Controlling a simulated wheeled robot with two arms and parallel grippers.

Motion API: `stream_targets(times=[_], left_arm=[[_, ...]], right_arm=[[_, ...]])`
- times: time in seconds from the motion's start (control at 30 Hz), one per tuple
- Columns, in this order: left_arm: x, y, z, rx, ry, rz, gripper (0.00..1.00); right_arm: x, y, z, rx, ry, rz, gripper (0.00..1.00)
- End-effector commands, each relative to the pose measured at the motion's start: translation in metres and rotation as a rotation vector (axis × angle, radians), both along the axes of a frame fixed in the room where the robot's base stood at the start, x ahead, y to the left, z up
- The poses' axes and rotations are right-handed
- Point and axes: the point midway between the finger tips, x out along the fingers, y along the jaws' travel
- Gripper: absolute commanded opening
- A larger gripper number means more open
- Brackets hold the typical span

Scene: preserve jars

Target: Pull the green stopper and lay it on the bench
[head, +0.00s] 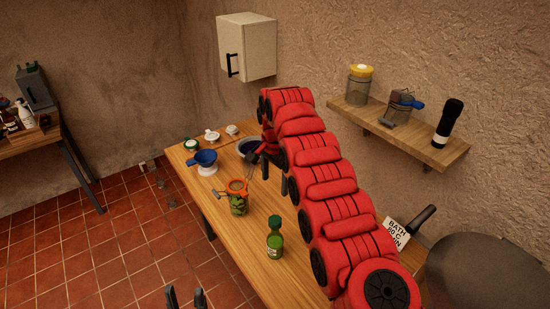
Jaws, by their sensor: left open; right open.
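A small green bottle (275,245) stands upright on the wooden bench (255,285). A dark green stopper (275,222) sits in its top. My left gripper (186,298) shows only its dark fingertips at the bottom edge; they are open and apart from the bottle, to its lower left. My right arm reaches across the bench from the lower right. My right gripper (256,158) is open by the grey bowl at the far part of the bench, well beyond the bottle; the arm partly hides it.
A jar (239,206) with an orange ring on top stands behind the bottle. A blue funnel (205,157), a grey bowl (248,146) and small lidded items (212,136) stand further back. A wall shelf (420,143) holds jars and a black flashlight. Bench left of the bottle is clear.

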Motion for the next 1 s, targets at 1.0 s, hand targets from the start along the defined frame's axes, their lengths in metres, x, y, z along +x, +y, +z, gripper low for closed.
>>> stream_targets(times=[1.0], left_arm=[[-0.001,0.0,-0.069,0.0,0.0,0.0,0.5]], right_arm=[[-0.018,-0.001,-0.13,-0.015,0.06,-0.015,0.87]])
